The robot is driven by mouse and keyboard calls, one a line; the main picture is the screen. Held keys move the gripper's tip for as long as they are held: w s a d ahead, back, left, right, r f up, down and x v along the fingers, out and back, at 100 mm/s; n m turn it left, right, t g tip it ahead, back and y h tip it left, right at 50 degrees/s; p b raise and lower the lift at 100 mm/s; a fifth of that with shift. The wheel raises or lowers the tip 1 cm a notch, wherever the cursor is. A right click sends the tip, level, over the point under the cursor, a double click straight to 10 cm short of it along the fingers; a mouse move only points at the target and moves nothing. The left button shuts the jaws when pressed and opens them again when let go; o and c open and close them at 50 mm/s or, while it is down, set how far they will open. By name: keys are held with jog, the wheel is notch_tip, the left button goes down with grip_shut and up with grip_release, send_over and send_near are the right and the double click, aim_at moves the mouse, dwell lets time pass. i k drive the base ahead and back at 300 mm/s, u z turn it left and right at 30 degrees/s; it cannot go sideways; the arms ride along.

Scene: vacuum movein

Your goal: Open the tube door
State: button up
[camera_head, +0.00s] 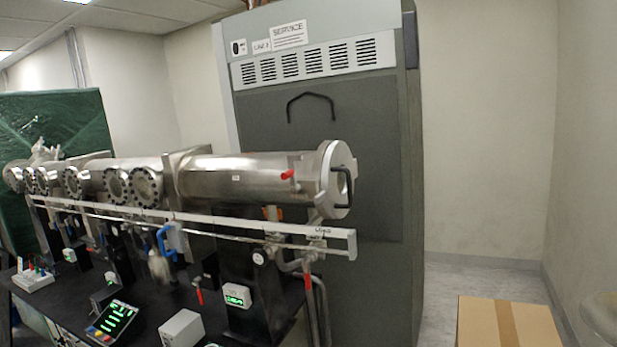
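A long metal vacuum tube (240,172) lies horizontally above a black bench, left of centre in the camera_head view. Its right end has a round flange-like door (332,180) with a black bar handle (346,187) on its face. The door sits against the tube end and looks closed. A small red knob (288,174) is on the tube just left of the door. My gripper is not in the picture.
A tall grey cabinet (370,130) stands behind the tube end. A cardboard box (505,325) is on the floor at lower right. A white rail (200,217) runs below the tube. The bench (150,295) holds several small instruments.

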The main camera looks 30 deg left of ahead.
aim_at(337, 159)
jog(key=u, duration=0.2)
jog(key=i, duration=1.25)
jog(key=z, duration=0.05)
